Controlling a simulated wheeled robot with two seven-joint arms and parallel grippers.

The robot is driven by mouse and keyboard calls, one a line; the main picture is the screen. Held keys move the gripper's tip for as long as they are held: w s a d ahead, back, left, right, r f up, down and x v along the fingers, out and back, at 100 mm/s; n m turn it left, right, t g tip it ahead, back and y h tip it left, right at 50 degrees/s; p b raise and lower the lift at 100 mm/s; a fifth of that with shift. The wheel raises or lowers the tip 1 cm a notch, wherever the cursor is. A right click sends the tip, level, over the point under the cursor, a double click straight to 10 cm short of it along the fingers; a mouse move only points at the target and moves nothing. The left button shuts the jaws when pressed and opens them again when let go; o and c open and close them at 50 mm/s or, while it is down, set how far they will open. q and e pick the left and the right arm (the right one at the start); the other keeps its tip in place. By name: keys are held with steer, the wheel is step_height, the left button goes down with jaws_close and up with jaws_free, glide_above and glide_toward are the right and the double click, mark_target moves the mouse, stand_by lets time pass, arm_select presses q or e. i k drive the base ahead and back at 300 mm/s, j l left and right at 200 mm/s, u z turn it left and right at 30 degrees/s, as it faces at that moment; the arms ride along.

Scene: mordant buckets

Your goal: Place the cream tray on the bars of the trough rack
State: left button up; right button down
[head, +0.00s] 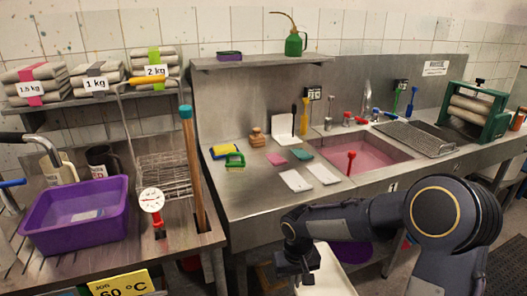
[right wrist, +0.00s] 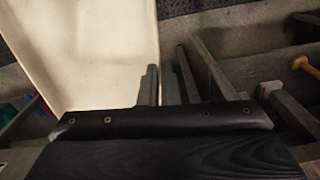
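The cream tray (head: 332,276) is low at the bottom of the head view, beside my right gripper (head: 297,278) and partly hidden by my arm. It also fills the upper left of the right wrist view (right wrist: 95,55) as a large pale panel. My right gripper points down at the tray's left side in the head view. My left gripper is out of view.
The steel counter (head: 255,205) stands behind my right arm, with a pink-filled sink (head: 365,155) and a wire draining grid (head: 418,138). A purple tub (head: 78,222) sits on the left bench.

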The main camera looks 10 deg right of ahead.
mark_target(417, 138)
steer(key=l+u, duration=0.2)
steer(key=l, duration=1.4)
steer(key=l+u, duration=0.2)
steer(key=l, duration=1.45)
